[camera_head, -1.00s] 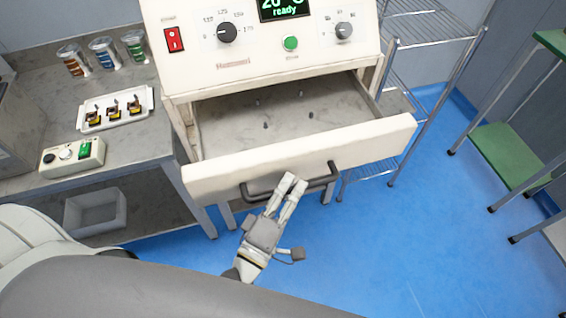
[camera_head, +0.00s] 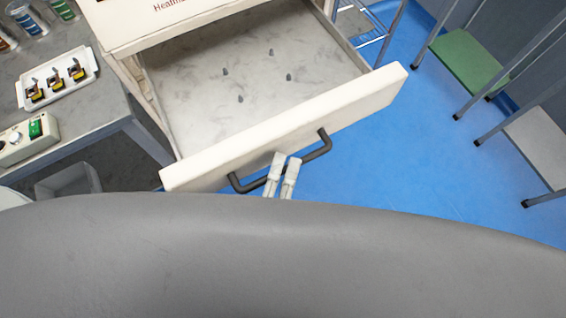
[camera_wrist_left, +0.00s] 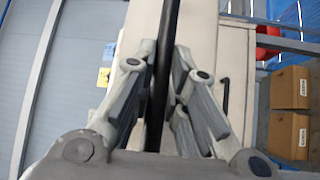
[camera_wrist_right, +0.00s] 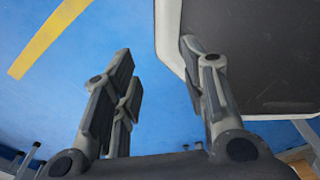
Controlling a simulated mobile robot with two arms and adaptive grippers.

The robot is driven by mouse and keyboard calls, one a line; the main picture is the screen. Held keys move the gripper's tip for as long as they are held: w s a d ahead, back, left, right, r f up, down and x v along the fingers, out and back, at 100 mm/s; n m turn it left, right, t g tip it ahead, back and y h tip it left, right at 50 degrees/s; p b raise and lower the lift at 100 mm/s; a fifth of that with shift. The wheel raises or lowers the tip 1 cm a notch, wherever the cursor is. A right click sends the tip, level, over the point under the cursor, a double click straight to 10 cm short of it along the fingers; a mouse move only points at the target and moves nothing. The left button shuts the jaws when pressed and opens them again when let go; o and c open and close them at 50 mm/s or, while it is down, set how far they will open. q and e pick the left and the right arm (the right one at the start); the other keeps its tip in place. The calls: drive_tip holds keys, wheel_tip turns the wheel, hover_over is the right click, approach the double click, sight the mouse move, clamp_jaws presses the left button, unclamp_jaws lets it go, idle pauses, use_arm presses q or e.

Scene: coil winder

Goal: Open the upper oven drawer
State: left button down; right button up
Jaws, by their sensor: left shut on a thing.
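The upper oven drawer (camera_head: 290,125) is pulled out in the head view, and its grey inner floor with several small pegs shows. Its dark bar handle (camera_head: 318,150) runs along the front panel. My left gripper (camera_head: 282,163) is at the middle of the handle with its fingers on either side of the bar. In the left wrist view the dark handle (camera_wrist_left: 163,70) passes between the fingers of the left gripper (camera_wrist_left: 160,75), which is shut on it. My right gripper (camera_wrist_right: 160,75) shows only in the right wrist view, its fingers wide apart with nothing between them.
A table on the left holds a white tray (camera_head: 22,93) of small parts, jars and a control box (camera_head: 30,140). A grey bin (camera_head: 68,180) sits below. Blue floor (camera_head: 400,150) is clear right of the drawer. Racks stand at the right. My grey body covers the bottom.

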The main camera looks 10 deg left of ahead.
use_arm(q)
drive_tip(key=c, duration=1.7)
unclamp_jaws()
drive_tip(key=v, duration=0.7)
drive_tip(key=shift+s+a, duration=0.1)
drive_tip(key=shift+s, duration=0.2)
